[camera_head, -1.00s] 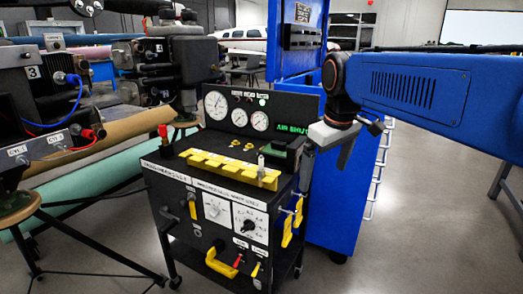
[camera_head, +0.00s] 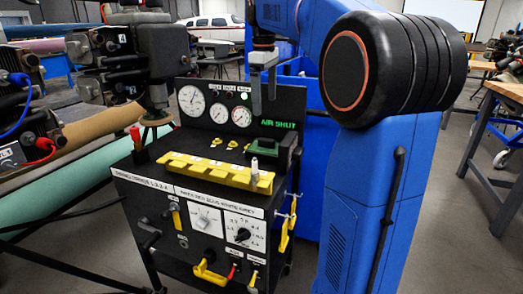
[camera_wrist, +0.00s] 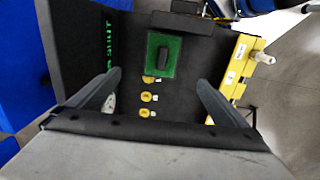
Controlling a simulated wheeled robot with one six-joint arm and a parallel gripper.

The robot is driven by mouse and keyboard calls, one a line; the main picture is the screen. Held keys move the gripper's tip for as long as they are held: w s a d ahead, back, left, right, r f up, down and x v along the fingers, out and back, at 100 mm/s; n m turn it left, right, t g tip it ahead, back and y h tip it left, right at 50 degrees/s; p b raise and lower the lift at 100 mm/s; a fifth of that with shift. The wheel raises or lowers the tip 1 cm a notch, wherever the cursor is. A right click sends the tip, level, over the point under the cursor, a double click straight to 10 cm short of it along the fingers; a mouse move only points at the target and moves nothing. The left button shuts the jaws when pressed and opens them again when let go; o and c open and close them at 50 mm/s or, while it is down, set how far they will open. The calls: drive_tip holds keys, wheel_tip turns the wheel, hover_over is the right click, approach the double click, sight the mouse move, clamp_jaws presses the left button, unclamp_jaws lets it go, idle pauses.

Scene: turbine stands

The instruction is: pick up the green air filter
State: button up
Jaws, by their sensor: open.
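The green air filter (camera_head: 264,146) sits on the right part of the black test cart's top, below the green lit text. In the wrist view the green air filter (camera_wrist: 154,68) is a green square with a black handle block on it, ahead of my fingertips. My gripper (camera_head: 263,108) hangs over the back of the cart, fingers pointing down, above the filter and apart from it. In the wrist view my gripper (camera_wrist: 159,78) has its two fingers spread wide with nothing between them.
The black cart (camera_head: 150,190) has a gauge panel (camera_head: 225,105) at its back. A yellow rail (camera_head: 205,170) with an upright pale fitting (camera_head: 254,168) runs along its front edge. A blue cabinet stands behind. Engine-like equipment (camera_head: 140,60) is at left.

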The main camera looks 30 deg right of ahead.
sight(267, 139)
drive_tip(key=f, duration=1.1)
drive_tip(key=shift+w+d, duration=0.15)
drive_tip(key=shift+d, duration=0.1)
drive_tip(key=shift+d+f, duration=0.15)
drive_tip(key=shift+f, duration=2.5)
drive_tip(key=c, duration=1.6)
wheel_tip(267, 139, up, 18)
drive_tip(key=shift+r, duration=0.1)
drive_tip(key=o, duration=0.7)
drive_tip(key=c, duration=0.7)
